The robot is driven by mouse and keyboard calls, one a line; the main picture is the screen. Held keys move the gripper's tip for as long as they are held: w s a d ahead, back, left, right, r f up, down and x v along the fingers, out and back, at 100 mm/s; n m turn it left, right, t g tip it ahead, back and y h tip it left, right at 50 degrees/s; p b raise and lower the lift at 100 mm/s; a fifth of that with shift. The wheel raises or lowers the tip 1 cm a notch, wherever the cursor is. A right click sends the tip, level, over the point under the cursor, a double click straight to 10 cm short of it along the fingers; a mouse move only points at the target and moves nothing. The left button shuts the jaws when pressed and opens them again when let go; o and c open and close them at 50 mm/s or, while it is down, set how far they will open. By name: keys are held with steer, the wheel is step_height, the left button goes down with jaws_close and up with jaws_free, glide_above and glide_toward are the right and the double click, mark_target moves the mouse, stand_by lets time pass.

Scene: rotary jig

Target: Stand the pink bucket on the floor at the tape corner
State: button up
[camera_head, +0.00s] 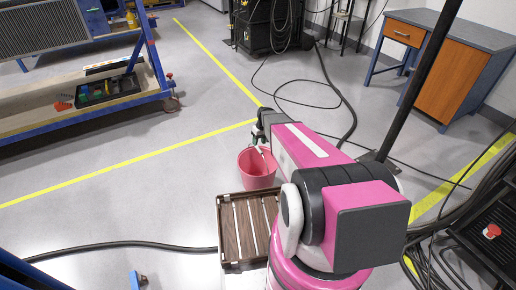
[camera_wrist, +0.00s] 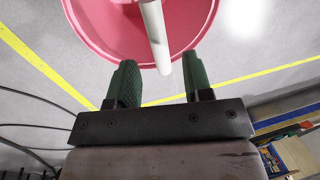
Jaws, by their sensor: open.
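The pink bucket (camera_head: 257,172) is upright just beyond the far edge of the brown slatted crate (camera_head: 226,228) in the head view. I cannot tell whether its base rests on the floor. In the wrist view the bucket (camera_wrist: 88,28) fills the top middle, and its pale handle grip (camera_wrist: 154,35) reaches down between my fingertips. My gripper (camera_wrist: 161,78) is open, with a green finger on each side of the grip's end and gaps visible. In the head view my gripper (camera_head: 258,141) is over the bucket's far side, partly hidden by my arm. The yellow tape corner (camera_head: 258,119) lies beyond the bucket, partly covered by my arm.
Black cables (camera_head: 340,100) loop over the floor at the back right, and another hose (camera_head: 120,244) runs left of the crate. A blue-framed bench (camera_head: 155,65) stands at left, a desk (camera_head: 450,75) at right. The floor left of the bucket is clear.

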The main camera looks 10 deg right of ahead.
step_height(320, 180, up, 6)
steer(key=d, duration=0.1)
steer(key=s+a+r+m+h, duration=0.1)
steer(key=s+r, duration=0.5)
steer(key=s, duration=0.5)
steer(key=s+r+m+h, duration=0.1)
steer(key=s+r+m, duration=0.1)
steer(key=s+r, duration=0.5)
steer(key=s, duration=0.4)
steer(key=shift+a+r+m+t, duration=0.3)
steer(key=shift+a, duration=0.05)
steer(key=shift+d, duration=0.15)
